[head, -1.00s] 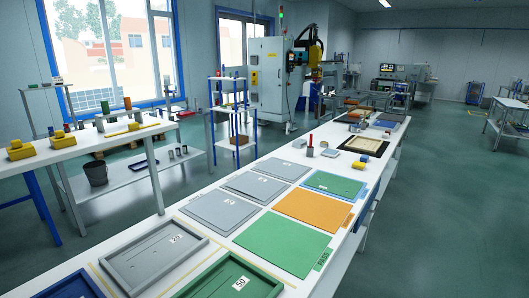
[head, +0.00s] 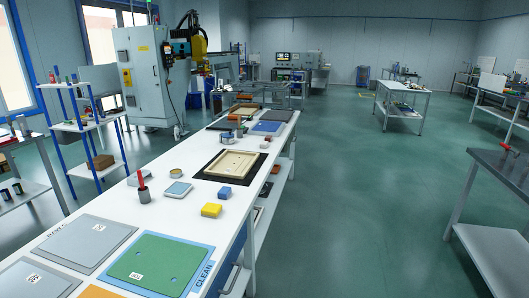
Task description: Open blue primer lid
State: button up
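I cannot make out a thing clearly marked as blue primer. On the long white table there is a small round tin (head: 175,170), seemingly closed, with a pale top. In front of it lies a flat square item (head: 178,189) with a pale blue top. A small blue block (head: 224,193) lies to the right, beside a yellow block (head: 211,210). These are too small to tell whether any has a lid. My gripper is not in view.
A grey cup (head: 144,195) holding a red-handled tool stands left of the tin. Green (head: 150,264) and grey (head: 88,240) panels lie on the near table. A wooden frame (head: 229,163) lies farther back. Open floor (head: 340,210) is to the right, before a dark bench (head: 500,180).

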aim_at(229, 134)
jog(key=i+j+z, duration=0.1)
jog(key=i+z, duration=0.4)
jog(key=i, duration=1.35)
